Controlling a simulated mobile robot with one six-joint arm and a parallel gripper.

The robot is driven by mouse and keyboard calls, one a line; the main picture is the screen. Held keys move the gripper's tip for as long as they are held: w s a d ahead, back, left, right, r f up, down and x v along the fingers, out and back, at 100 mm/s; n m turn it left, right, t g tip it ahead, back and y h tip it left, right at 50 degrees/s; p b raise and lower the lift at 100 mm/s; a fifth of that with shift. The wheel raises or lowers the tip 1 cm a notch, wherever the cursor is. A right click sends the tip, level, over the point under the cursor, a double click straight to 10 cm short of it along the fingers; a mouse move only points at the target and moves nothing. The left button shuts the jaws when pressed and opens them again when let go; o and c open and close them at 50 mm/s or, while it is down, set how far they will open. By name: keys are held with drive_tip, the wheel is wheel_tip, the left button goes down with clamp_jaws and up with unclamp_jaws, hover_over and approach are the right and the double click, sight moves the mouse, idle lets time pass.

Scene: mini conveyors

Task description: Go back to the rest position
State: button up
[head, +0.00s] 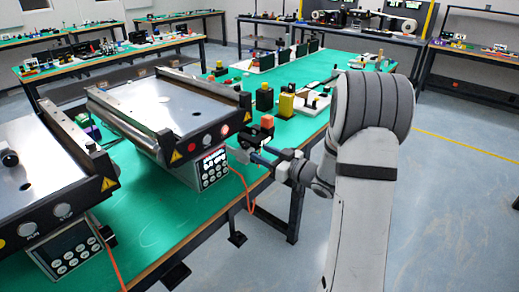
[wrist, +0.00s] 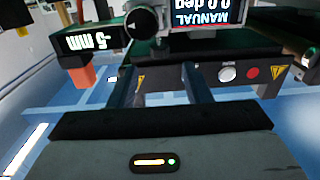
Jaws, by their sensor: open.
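My arm comes in from the right of the head view. My gripper (head: 252,153) is at the table's front edge, just right of the near conveyor's control box (head: 206,168). In the wrist view, upside down, the two dark fingers of my gripper (wrist: 158,80) stand apart with nothing seen between them. The control box display (wrist: 207,14) shows beyond the fingertips. I cannot tell from these frames whether the fingers touch anything.
A mini conveyor (head: 165,105) stands on the green table, with a second conveyor (head: 35,165) to its left. A red-orange block (head: 267,121) and a yellow device (head: 286,105) are behind my gripper. An orange cable (head: 243,190) hangs below. Open floor (head: 455,190) lies right.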

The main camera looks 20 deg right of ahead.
drive_tip(key=s+d+r+m+g+h+p, duration=0.3)
drive_tip(key=s+r+m+h, duration=0.3)
drive_tip(key=h, duration=0.6)
drive_tip(key=s+a+r+g+p, duration=0.1)
drive_tip(key=s+a+g, duration=0.3)
drive_tip(key=s, duration=0.8)
drive_tip(key=s+a+r+m+g+y+p, duration=0.1)
drive_tip(key=s+a+g, duration=0.3)
drive_tip(key=s, duration=0.9)
drive_tip(key=shift+g+p, duration=0.35)
drive_tip(key=shift+g, duration=0.05)
